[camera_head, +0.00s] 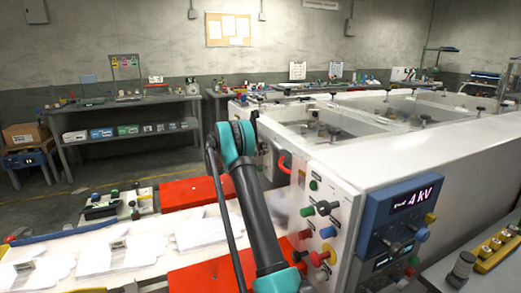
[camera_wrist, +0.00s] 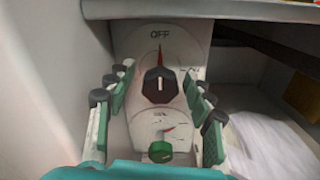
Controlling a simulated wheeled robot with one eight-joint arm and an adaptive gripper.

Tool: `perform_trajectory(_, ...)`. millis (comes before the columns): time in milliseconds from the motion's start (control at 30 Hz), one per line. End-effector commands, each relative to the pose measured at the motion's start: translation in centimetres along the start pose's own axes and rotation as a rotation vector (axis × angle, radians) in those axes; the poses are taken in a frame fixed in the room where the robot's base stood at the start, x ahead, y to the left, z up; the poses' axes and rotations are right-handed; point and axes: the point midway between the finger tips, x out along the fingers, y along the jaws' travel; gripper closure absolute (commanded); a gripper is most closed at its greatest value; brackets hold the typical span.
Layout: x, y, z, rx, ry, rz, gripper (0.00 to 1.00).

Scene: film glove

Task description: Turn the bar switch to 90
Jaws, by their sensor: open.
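In the wrist view, a dark bar switch (camera_wrist: 160,87) sits on a pale panel (camera_wrist: 150,38) below the word OFF. Its bar is about upright, in line with a red mark under OFF. A smaller marking to its right is too blurred to read. My gripper (camera_wrist: 157,82) is open, with one green-padded finger on the left of the switch and one on the right. Gaps show between the fingers and the switch. In the head view my arm (camera_head: 252,195) reaches toward the machine's left side; the gripper and the bar switch cannot be made out there.
A green knob (camera_wrist: 160,151) with its own dial sits below the switch, between the fingers. A pale ledge (camera_wrist: 200,10) overhangs the panel top. White material (camera_wrist: 268,145) lies at right. The machine's front panel (camera_head: 322,215) carries several coloured knobs, close beside my arm.

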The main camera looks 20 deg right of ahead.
Motion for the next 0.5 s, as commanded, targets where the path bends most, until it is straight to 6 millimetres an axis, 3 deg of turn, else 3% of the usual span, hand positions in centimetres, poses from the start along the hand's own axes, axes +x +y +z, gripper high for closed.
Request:
perform_trajectory(67, -0.01, 0.0, 0.0, 0.0, 0.0, 0.0, 0.5)
perform_trajectory(433, -0.02, 0.0, 0.0, 0.0, 0.0, 0.0, 0.96)
perform_trajectory(500, -0.03, 0.0, 0.0, 0.0, 0.0, 0.0, 0.98)
